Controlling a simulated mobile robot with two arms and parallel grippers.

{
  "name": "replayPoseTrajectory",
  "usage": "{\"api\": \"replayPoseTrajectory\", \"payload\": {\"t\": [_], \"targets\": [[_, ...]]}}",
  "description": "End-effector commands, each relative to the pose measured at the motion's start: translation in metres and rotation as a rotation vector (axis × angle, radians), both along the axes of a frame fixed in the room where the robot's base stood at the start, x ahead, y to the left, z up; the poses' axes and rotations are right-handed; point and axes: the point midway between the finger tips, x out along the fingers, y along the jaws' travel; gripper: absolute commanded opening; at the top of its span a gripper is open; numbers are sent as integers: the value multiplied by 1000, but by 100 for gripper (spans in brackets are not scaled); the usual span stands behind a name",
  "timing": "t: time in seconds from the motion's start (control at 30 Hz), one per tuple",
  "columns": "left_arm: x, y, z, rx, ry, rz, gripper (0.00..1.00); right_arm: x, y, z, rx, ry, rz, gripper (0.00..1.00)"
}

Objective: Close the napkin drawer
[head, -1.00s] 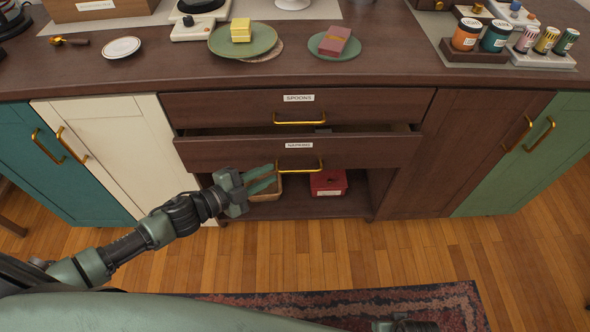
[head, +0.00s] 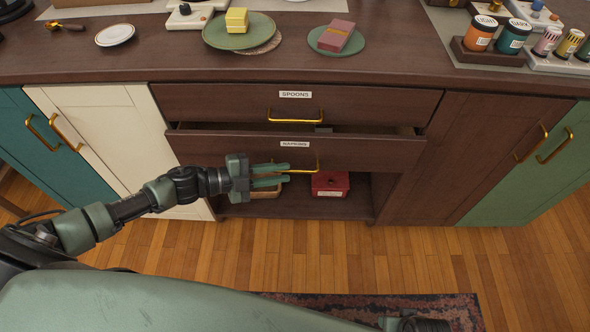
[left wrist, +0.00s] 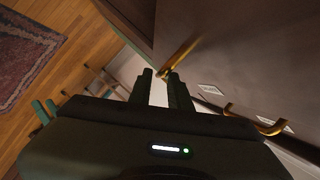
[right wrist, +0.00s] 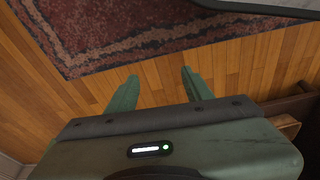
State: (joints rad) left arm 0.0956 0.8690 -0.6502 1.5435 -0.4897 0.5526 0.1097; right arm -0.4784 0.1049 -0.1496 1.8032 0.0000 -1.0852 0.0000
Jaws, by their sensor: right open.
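The napkin drawer (head: 345,152), a dark brown front labelled NAPKINS, stands pulled out below the spoons drawer (head: 370,104), which looks shut. A dark gap shows above its front. Its brass handle (head: 318,163) also shows in the left wrist view (left wrist: 184,50). My left gripper (head: 286,173) is at the handle's left part, fingers pointing right. Its fingers are apart, and the handle's near end shows by the fingertips in the left wrist view. Contact cannot be told. My right gripper (right wrist: 160,76) is open and empty above the floor and rug.
A red box (head: 330,180) and a wicker basket (head: 262,190) sit on the open shelf below. Plates with a yellow block (head: 237,20) and a pink block (head: 338,34) stand on the counter. Wooden floor in front is clear, with a patterned rug (head: 370,304) nearer me.

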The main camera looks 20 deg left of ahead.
Motion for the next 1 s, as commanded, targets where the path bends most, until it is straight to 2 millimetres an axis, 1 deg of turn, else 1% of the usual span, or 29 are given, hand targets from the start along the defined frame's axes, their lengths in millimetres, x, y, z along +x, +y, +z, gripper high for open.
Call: {"api": "replayPoseTrajectory", "payload": {"t": [0.03, 0.1, 0.23, 0.37, 0.6, 0.67, 0.7, 1.0], "targets": [[6, -8, -1, -2, -5, -2, 19, 1, 0, 2, 0, -3, 0, 51], [12, -17, -3, -2, -4, -1, 19, 2, 0, 4, 0, -3, 0, 51], [19, -28, -7, -1, -2, -1, 19, 3, 0, 9, 0, -6, -1, 51], [23, -32, -8, 0, -1, 0, 19, 3, 0, 11, 1, -7, -1, 51], [23, -33, -8, 1, -1, 1, 19, 3, 0, 11, 0, -6, -1, 51], [23, -33, -8, 1, -1, 1, 2, 3, 0, 11, 0, -6, -1, 51], [23, -33, -8, 1, -1, 0, 0, 3, 0, 11, 0, -6, -1, 51], [22, -33, -8, 1, -1, 0, 0, 3, 0, 11, 0, -6, -1, 51]]}}
